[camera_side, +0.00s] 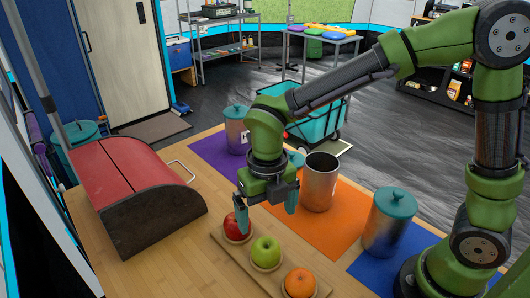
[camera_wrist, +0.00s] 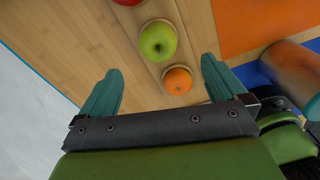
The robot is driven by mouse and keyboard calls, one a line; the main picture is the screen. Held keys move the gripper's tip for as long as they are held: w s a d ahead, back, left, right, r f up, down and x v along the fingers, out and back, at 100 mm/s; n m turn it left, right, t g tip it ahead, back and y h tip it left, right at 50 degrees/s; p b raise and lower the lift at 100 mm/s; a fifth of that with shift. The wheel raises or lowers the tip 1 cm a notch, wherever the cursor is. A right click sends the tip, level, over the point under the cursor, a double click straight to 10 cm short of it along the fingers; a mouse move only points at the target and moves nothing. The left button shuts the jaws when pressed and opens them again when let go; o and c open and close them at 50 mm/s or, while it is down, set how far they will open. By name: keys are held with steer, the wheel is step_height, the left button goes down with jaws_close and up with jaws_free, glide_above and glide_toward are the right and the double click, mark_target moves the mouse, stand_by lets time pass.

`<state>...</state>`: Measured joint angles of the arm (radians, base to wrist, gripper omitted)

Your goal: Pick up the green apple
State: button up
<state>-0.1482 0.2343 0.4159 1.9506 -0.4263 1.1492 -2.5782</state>
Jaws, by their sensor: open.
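The green apple (camera_side: 266,251) sits in the middle hollow of a wooden holder (camera_side: 226,243) on the table. A red apple (camera_side: 235,226) is in the hollow to its upper left and an orange (camera_side: 299,282) in the one to its lower right. My gripper (camera_side: 267,207) is above the table near the red apple, open and empty, its teal fingers pointing down. In the wrist view the green apple (camera_wrist: 158,41) lies beyond the fingertips of my gripper (camera_wrist: 160,75), and the orange (camera_wrist: 177,80) shows between the fingers.
A red bread box (camera_side: 140,180) stands left on the table. An open metal canister (camera_side: 320,182) stands on the orange mat (camera_side: 345,215), close behind my gripper. Lidded canisters stand on the purple mat (camera_side: 210,150) and the blue mat (camera_side: 372,274). Bare wood lies between bread box and holder.

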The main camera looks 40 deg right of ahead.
mark_target(266, 244)
step_height(266, 244, down, 6)
steer(key=shift+r, duration=0.15)
steer(key=shift+s+a+f, duration=0.1)
steer(key=shift+f, duration=1.3)
steer(key=shift+s+a+f, duration=0.1)
steer(key=shift+f, duration=1.25)
